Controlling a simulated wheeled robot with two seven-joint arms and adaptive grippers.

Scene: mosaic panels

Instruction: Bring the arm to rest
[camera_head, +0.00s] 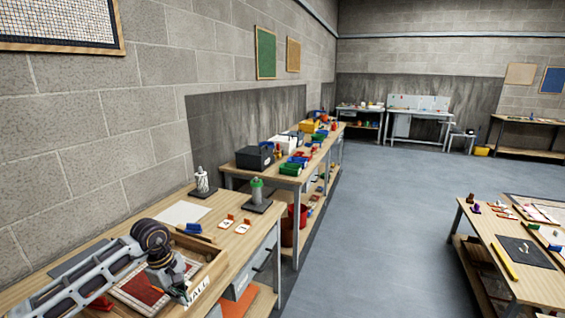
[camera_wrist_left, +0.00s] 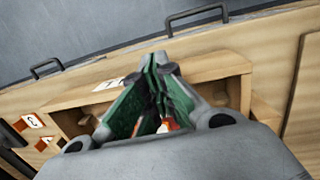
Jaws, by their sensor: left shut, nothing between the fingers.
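My left arm comes in from the left in the head view and reaches over the wooden workbench (camera_head: 258,217). My left gripper (camera_head: 178,290) is low at the near side of a wooden tray (camera_head: 213,268) with black lettering on a white label. In the left wrist view my left gripper (camera_wrist_left: 158,66) shows green inner pads; its fingers are shut with nothing held. A red and white mosaic panel (camera_head: 139,291) lies beside the tray, partly hidden by my arm. The wrist view also shows the tray's wooden edge (camera_wrist_left: 205,68) beyond the fingers. My right gripper is not in view.
Two small red and white cards (camera_head: 242,228), a white sheet (camera_head: 183,213) and a green-topped bottle (camera_head: 257,192) on a dark base stand farther along the bench. Drawer handles (camera_wrist_left: 197,14) stick out of its front. Open floor (camera_head: 375,215) lies to the right.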

